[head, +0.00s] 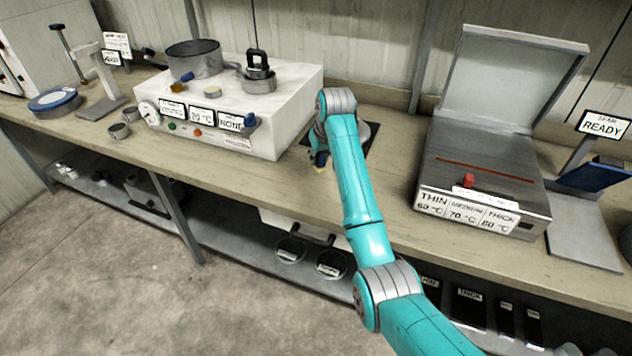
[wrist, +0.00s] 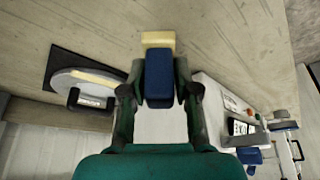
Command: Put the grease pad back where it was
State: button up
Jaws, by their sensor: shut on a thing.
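The grease pad, a dark blue block with a pale yellow end, is in my gripper. In the wrist view the pad (wrist: 159,80) sits between the two fingers, its yellow end pointing away from my palm. My gripper (wrist: 160,88) is shut on the blue part. In the head view my gripper (head: 319,150) is over the bench between the white machine and the hinged-lid press. The pad's yellow tip (head: 320,169) shows just below it. The arm partly hides this area, and I cannot tell the pad's exact height above the bench (head: 270,180).
A dark mat (wrist: 62,67) with a round grey lidded thing on it lies beside the gripper. The white machine (head: 270,130), with pots on top, stands left; the press (head: 490,150), lid up, stands right. Bare bench lies in front of the gripper.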

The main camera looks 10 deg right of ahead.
jog(key=shift+f, duration=3.55)
jog(key=shift+f, duration=0.1)
jog(key=o, duration=1)
jog(key=v, duration=1.2)
